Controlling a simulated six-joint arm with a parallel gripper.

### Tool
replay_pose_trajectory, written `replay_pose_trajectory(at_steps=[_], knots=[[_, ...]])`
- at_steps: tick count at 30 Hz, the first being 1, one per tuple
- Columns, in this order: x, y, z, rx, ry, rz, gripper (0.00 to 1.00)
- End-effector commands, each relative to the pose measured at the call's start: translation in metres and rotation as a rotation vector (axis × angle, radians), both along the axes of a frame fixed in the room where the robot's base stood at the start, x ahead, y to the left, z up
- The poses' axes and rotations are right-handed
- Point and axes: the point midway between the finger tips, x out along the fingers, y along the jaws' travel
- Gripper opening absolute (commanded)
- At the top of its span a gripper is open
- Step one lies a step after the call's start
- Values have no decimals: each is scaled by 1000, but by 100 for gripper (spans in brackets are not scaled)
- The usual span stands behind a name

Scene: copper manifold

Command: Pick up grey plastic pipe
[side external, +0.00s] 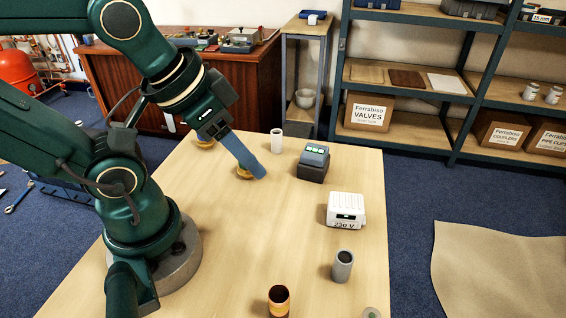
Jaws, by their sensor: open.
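The grey plastic pipe (342,268) is a short, hollow cylinder standing upright near the right edge of the wooden table (215,255). My gripper (257,172) hangs tilted over the far part of the table, well away from the grey pipe toward the back left. It is open, with nothing seen between its blue-grey fingers; from this side the fingers overlap. A brass-coloured round piece (243,173) is partly hidden behind the fingers.
A white pipe (277,141), a dark device with green lights (313,162) and a white box (345,209) stand behind the grey pipe. A copper piece (279,303) stands in front of it, to the left. A greyish item (371,313) is cut off at the bottom edge. The table's middle is clear.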

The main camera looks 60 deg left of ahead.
Motion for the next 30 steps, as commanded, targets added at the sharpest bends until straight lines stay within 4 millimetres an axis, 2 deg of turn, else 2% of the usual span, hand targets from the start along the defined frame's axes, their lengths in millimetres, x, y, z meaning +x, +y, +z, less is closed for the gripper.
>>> replay_pose_trajectory(at_steps=[1, 2, 12, 17, 23, 26, 30], knots=[[0, 0, 0, 0, 0, 0, 62], [0, 0, 0, 0, 0, 0, 68], [0, 0, 1, -8, 0, 14, 68], [17, -3, 20, -26, -14, 32, 68], [49, -24, 28, -45, 68, -15, 68], [65, -40, 23, -46, 125, -53, 68], [85, -67, 7, -34, 213, -112, 68]])
